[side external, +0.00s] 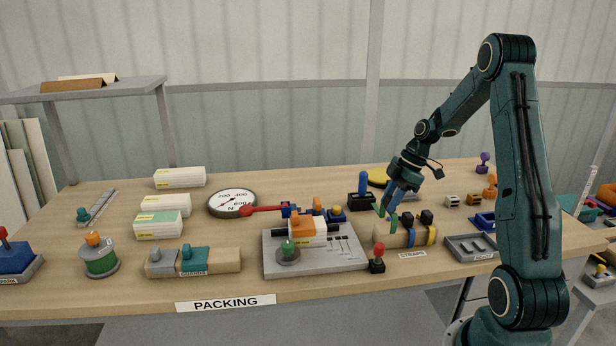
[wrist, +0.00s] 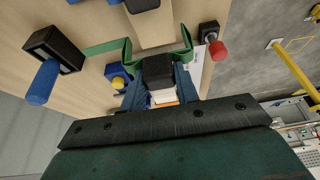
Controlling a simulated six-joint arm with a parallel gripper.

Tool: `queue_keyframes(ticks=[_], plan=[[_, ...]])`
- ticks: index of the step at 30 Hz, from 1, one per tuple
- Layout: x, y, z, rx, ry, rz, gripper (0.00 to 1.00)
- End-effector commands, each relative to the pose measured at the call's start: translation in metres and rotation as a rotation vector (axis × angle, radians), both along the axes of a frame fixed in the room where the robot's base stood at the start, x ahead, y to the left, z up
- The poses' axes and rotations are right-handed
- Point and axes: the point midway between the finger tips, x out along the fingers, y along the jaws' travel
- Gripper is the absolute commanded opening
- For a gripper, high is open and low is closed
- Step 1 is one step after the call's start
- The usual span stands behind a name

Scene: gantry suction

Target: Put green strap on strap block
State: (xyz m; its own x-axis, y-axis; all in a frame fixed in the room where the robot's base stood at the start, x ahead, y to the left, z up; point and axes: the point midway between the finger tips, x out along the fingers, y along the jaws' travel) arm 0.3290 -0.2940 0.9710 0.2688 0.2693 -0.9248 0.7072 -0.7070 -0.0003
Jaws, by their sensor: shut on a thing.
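The strap block (side external: 384,238) is a tan wooden bar lying above the STRAPS label. It bears a yellow strap (side external: 431,236) and black buckles. It also shows at the top of the wrist view (wrist: 155,34). My gripper (side external: 388,207) is over the block's left end, and its blue fingers (wrist: 157,82) are shut on the black buckle of the green strap (side external: 393,224). In the wrist view the green strap (wrist: 104,47) has its legs spread on either side of the block's end. I cannot tell whether it is seated against the wood.
A red-knobbed black piece (side external: 377,262) stands in front of the block's left end. A black holder with a blue handle (side external: 363,184) stands behind it. A grey fixture plate (side external: 345,258) lies left, and a grey tray (side external: 470,246) lies right.

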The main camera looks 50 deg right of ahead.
Motion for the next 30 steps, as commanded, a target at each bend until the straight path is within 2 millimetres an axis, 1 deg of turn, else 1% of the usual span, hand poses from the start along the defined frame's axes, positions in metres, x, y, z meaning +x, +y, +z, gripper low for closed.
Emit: queue_keyframes(ticks=[30], plan=[[0.000, 0.000, -0.018, 0.001, 0.001, 0.001, 0.07]])
